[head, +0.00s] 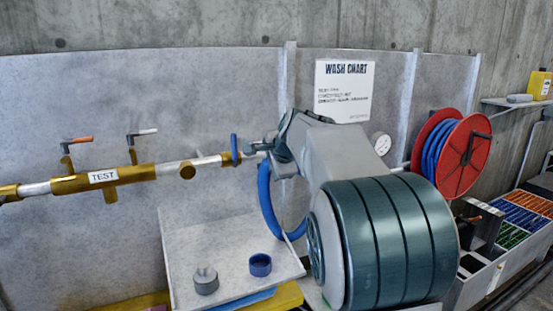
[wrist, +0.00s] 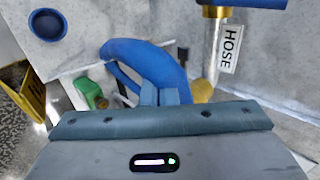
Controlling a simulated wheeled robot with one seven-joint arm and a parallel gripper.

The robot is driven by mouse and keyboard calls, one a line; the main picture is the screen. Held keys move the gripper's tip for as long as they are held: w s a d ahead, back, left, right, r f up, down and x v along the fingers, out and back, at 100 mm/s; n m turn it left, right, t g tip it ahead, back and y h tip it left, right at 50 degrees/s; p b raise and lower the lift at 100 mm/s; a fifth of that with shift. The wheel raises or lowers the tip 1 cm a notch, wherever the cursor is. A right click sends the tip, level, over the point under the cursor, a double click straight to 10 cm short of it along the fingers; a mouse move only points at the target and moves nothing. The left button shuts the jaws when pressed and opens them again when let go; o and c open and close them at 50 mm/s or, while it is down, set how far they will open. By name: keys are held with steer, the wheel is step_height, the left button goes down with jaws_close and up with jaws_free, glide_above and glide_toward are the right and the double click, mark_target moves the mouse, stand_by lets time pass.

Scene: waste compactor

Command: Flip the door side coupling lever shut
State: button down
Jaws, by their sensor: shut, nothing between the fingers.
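The brass pipe (head: 110,180) with a TEST label runs along the wall in the head view. It carries an orange-tipped lever (head: 78,140) and a white-tipped lever (head: 143,132), both sticking out to the right. A blue upright piece (head: 235,150) sits near the pipe's right end. A blue hose (head: 266,200) hangs below that end; it also fills the middle of the wrist view (wrist: 150,62). My gripper (wrist: 162,95) is shut and empty, its fingertips in front of the hose. A small dark piece (wrist: 182,55) shows behind the hose. I cannot tell which part is the door side coupling lever.
A brass fitting (wrist: 215,12) with a HOSE label stands right of my fingers. A tilted grey tray (head: 185,250) below holds a grey cap (head: 206,281) and a blue cap (head: 260,265). A red hose reel (head: 467,157) hangs at right. My arm hides the middle.

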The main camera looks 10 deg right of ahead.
mark_target(261, 166)
steer(key=shift+w+a+p, duration=0.2)
steer(key=shift+w+p, duration=0.05)
steer(key=shift+w, duration=0.75)
steer(key=shift+w+a+p, duration=0.2)
steer(key=shift+w+p, duration=0.05)
steer(key=shift+w, duration=0.7)
steer(key=shift+d+r+p, duration=0.1)
steer(key=shift+r+p, duration=0.05)
steer(key=shift+p, duration=0.3)
